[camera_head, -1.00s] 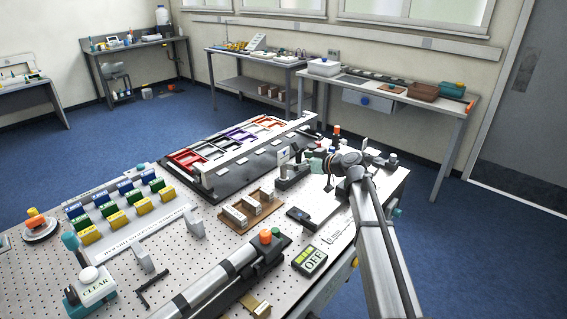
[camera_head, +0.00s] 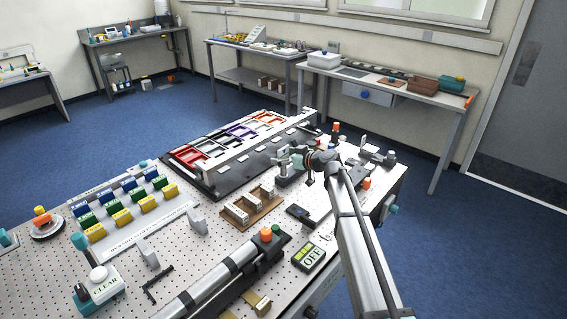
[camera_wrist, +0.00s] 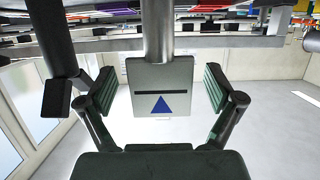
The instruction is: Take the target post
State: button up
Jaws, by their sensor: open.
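The target post shows close up in the wrist view as a pale square plate (camera_wrist: 160,103) with a black bar and a blue triangle, joined to a grey round post (camera_wrist: 158,30). My gripper (camera_wrist: 159,88) is open, with one green-padded finger on each side of the plate. Gaps show between both pads and the plate. In the head view my gripper (camera_head: 297,160) is at the post, by the right end of the coloured tray rack; the post is small and partly hidden there.
A rack of coloured trays (camera_head: 205,149) lies left of my gripper. A brown holder with blocks (camera_head: 252,209) and an OFF display box (camera_head: 309,257) stand nearer. A dark cylindrical post (camera_wrist: 50,40) rises left of the plate in the wrist view.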

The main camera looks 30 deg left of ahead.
jog(key=c, duration=1.4)
jog(key=shift+o, duration=0.2)
jog(key=shift+r, duration=0.1)
